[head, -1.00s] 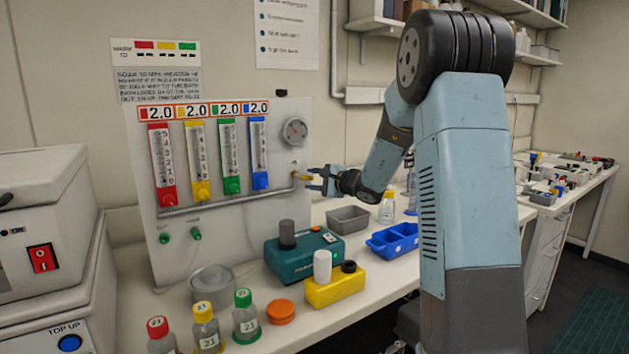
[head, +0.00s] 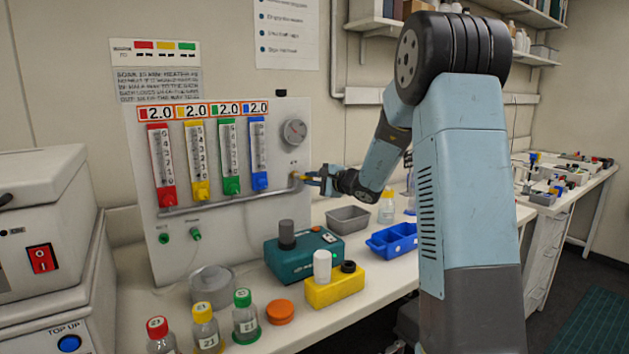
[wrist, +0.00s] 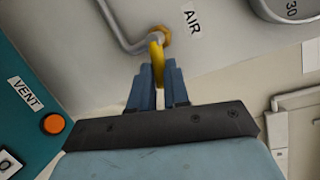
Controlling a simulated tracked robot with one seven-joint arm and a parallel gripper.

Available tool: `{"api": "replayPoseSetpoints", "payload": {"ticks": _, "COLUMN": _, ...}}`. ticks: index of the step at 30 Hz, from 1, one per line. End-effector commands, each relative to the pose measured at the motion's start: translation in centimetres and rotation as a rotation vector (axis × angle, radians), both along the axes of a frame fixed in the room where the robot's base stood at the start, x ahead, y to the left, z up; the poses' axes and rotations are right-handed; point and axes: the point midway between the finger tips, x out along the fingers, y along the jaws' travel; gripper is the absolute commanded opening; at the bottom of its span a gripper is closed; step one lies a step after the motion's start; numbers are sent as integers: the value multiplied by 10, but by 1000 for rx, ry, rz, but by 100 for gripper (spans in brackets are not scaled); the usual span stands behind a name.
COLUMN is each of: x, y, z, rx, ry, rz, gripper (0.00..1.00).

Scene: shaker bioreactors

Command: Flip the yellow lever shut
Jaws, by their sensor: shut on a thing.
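The yellow lever (head: 308,178) sticks out from a brass fitting at the right end of the grey pipe on the white panel. It also shows in the wrist view (wrist: 156,70), below the brass fitting and beside the AIR label. My gripper (head: 322,178) is at the lever's outer end. In the wrist view its two blue fingers (wrist: 158,85) stand on either side of the lever, shut on it. The lever's tip is hidden between the fingers.
The panel (head: 300,120) carries red, yellow, green and blue flow tubes and a round gauge (head: 294,132). Below stand a teal device (head: 290,262), a grey tray (head: 348,219) and a blue rack (head: 392,241). Free space lies between the gripper and the bench.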

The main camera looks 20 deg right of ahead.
Motion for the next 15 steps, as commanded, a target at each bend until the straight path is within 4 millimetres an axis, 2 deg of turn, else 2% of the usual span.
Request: {"api": "replayPoseSetpoints", "payload": {"ticks": 15, "x": -1, "y": 1, "z": 8, "rx": -270, "ry": -84, "rz": 3, "gripper": 0}}
